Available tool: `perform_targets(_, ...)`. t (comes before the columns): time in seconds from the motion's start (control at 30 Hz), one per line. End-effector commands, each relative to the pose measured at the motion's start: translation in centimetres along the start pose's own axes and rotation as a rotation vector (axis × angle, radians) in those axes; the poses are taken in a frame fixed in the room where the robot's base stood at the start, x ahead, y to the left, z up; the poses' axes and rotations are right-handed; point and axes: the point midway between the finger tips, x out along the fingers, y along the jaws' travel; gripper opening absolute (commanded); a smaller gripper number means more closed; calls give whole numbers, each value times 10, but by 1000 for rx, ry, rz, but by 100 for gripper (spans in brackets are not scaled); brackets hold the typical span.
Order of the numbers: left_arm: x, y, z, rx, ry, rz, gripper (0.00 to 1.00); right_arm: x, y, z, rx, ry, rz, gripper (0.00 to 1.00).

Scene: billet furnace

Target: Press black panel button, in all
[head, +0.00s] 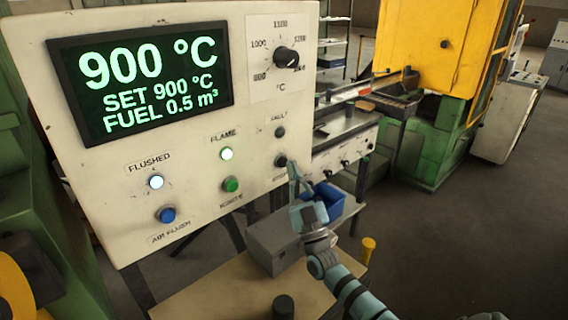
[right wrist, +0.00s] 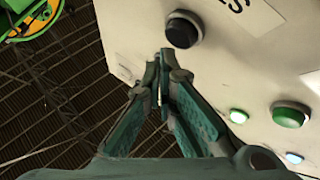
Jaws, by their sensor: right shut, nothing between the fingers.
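The black panel button (head: 281,161) sits at the lower right of the cream control panel (head: 100,170), below a dark lamp labelled FAULT (head: 280,132). It also shows in the right wrist view (right wrist: 182,30). My right gripper (head: 292,169) is shut and empty, its fingertips close to the button, just right of it in the head view. In the right wrist view the fingertips (right wrist: 163,56) point toward the panel, slightly below and left of the button. I cannot tell whether they touch the panel. My left gripper is not in view.
The display (head: 140,80) reads 900 °C, SET 900 °C, FUEL 0.5 m³. The FLAME (head: 226,153) and FLUSHED (head: 156,182) lamps are lit. A green button (head: 230,184) and blue button (head: 167,214) are to the left. A grey box (head: 273,241) and blue bin (head: 330,205) stand below.

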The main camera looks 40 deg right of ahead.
Motion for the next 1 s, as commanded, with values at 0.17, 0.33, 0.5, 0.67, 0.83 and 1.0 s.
perform_targets(0.17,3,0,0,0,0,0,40,3,-2,3,0,1,1,0)
perform_targets(0.33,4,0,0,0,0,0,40,6,-4,4,0,0,0,0)
perform_targets(0.5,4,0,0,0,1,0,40,6,-4,4,0,0,0,0)
perform_targets(0.67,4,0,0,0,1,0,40,6,-5,4,0,0,0,0)
perform_targets(0.83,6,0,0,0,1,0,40,7,-6,6,0,0,0,0)
perform_targets(1.0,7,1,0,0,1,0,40,9,-7,6,0,0,0,0)
